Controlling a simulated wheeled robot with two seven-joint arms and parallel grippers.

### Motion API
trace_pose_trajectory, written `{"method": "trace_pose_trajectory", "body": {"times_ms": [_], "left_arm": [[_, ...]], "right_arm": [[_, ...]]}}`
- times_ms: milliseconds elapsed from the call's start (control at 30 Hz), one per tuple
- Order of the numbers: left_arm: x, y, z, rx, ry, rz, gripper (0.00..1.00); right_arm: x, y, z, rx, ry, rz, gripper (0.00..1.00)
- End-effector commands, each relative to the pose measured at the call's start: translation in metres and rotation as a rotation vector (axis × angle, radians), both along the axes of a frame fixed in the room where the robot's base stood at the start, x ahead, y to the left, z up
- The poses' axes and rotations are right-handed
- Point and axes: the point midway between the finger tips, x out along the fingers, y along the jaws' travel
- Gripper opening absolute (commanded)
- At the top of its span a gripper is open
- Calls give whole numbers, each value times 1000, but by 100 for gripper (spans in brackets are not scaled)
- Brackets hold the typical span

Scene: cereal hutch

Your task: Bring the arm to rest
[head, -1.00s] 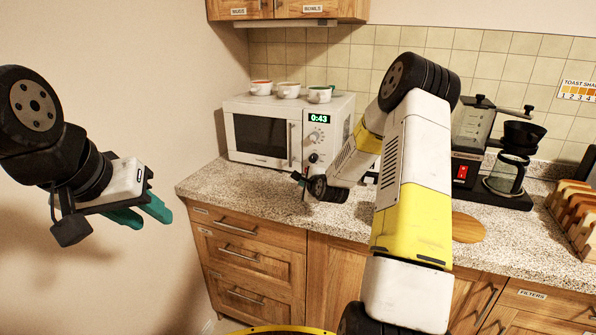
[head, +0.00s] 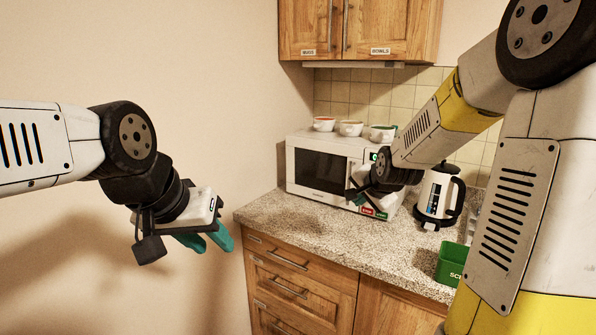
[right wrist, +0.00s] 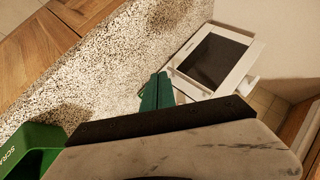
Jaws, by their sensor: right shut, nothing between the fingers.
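My left gripper (head: 207,240) hangs at the left in the head view, in front of the bare wall. Its two teal fingers point down and right, with a gap between them and nothing held. My right arm (head: 500,190) reaches in from the right, bent at the elbow. Its hand is over the counter, in front of the microwave in the picture. In the right wrist view the teal fingers of my right gripper (right wrist: 156,92) are together and empty, with the counter below them.
A white microwave (head: 318,172) stands on the speckled counter (head: 310,230) with several bowls on top. A kettle (head: 437,192) is right of it. A green bin (head: 452,262) sits near the counter's front edge. Wall cupboards (head: 360,28) hang above. The counter's front left is clear.

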Motion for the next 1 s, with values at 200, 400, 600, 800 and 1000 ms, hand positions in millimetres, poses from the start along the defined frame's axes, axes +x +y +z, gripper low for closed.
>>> {"method": "trace_pose_trajectory", "body": {"times_ms": [200,400,600,800,1000], "left_arm": [[0,0,0,0,0,0,36],[0,0,0,0,0,0,36],[0,0,0,0,0,0,36],[0,0,0,0,0,0,36],[0,0,0,0,0,0,36]], "right_arm": [[-108,14,54,-265,69,265,0],[-208,24,70,-426,119,525,0],[-270,30,69,-501,135,707,0],[-285,31,66,-518,141,757,0],[-284,31,66,-517,142,756,0]]}}
